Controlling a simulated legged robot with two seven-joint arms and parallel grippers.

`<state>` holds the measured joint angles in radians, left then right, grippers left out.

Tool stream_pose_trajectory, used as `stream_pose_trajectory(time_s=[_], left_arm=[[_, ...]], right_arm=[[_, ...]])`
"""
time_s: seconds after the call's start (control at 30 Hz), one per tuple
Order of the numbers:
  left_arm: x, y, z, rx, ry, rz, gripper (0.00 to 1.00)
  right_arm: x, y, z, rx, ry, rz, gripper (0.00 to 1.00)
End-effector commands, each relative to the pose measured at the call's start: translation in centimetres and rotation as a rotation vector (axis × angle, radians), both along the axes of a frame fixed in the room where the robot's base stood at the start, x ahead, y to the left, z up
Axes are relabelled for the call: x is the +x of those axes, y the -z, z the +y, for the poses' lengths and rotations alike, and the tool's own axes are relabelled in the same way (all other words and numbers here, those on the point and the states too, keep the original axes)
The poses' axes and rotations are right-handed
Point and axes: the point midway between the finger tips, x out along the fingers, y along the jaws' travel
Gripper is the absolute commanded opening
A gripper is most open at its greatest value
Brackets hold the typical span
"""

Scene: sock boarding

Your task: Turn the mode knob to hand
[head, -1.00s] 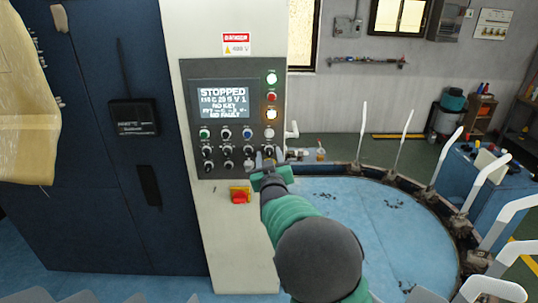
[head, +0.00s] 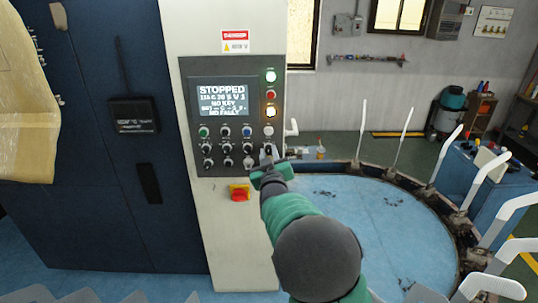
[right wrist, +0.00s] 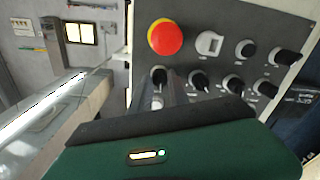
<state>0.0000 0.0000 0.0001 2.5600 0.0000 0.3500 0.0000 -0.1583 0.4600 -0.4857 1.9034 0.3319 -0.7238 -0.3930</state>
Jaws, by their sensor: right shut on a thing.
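The control panel (head: 185,120) is dark grey and set in the pale machine column. Rows of small black knobs and buttons lie below the screen. My right gripper (head: 267,160) is at the panel's lower right corner. In the right wrist view, its fingers (right wrist: 170,90) are shut on a black knob (right wrist: 158,75), partly hidden by them. Several other black knobs (right wrist: 288,57) show to the right. The labels are too small to read, so I cannot tell the knob's setting. My left gripper is out of view.
A red and yellow switch (head: 240,192) is below the panel, left of my right arm. A round blue table (head: 370,215) with upright white paddles (head: 400,138) stands to the right. A dark blue cabinet (head: 110,200) is on the left. A red button (right wrist: 165,37) sits above the gripped knob.

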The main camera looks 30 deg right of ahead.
Motion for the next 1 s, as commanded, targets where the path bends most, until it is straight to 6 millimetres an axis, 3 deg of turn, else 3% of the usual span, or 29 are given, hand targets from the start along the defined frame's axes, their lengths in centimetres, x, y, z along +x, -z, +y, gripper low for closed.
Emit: stream_pose_trajectory(time_s=[0.6, 1.0], left_arm=[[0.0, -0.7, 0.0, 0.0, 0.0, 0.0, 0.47], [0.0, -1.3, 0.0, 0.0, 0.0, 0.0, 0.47]], right_arm=[[0.1, 0.1, 0.3, -0.416, -0.005, 0.261, 0.0], [0.1, 0.3, 0.3, -0.578, -0.004, 0.362, 0.0]])
